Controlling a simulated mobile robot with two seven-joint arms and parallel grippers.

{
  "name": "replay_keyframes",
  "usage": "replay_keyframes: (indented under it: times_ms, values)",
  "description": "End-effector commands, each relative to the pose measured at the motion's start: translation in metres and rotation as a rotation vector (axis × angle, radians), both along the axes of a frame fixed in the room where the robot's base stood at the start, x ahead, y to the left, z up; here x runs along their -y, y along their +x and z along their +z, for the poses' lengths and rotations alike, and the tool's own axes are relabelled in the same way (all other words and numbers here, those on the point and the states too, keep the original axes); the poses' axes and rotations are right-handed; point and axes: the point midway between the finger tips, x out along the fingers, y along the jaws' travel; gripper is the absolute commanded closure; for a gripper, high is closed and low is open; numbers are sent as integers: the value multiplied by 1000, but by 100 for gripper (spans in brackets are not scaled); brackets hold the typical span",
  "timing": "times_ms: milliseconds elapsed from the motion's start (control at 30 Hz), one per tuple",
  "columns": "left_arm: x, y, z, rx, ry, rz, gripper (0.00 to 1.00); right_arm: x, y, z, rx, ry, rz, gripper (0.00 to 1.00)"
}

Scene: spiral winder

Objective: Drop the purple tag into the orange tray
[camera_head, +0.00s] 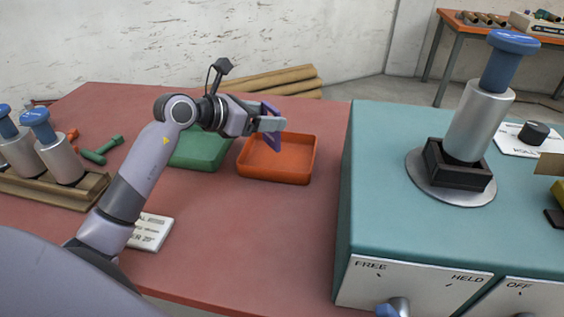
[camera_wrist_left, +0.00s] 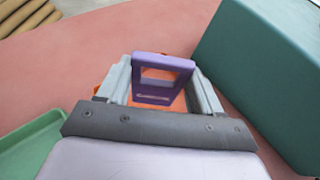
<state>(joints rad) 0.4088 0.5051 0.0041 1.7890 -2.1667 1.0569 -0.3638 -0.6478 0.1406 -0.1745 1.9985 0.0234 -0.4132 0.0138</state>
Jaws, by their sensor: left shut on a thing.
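The purple tag (camera_head: 272,128) is a flat piece with a rectangular window. My left gripper (camera_head: 270,124) is shut on it and holds it above the orange tray (camera_head: 285,176). In the left wrist view the tag (camera_wrist_left: 162,93) stands between the two grey fingers, near the gripper (camera_wrist_left: 160,88). The orange tray (camera_wrist_left: 165,72) shows behind and through the tag there, mostly hidden by the gripper. In the head view the tray looks empty where it shows. My right gripper is not in view.
A green tray (camera_head: 203,152) sits left of the orange tray, partly behind my arm. A teal machine (camera_head: 395,180) stands to the right with a metal cylinder (camera_head: 475,122). A wooden rack (camera_head: 60,190) with blue-capped cylinders is at the left. Cardboard tubes (camera_head: 275,80) lie at the back.

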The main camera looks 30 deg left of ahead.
Motion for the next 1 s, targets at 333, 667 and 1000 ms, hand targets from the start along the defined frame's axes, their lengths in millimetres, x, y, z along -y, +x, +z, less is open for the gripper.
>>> replay_keyframes:
  times_ms: [333, 667, 1000]
  values:
    - [0, 0, 1, 1, 0, 0, 5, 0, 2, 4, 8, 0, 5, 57]
    - [-2, -3, 1, 0, 2, 1, 5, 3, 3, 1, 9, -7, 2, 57]
    - [-24, -42, 19, 0, 4, 1, 5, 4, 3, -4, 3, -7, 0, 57]
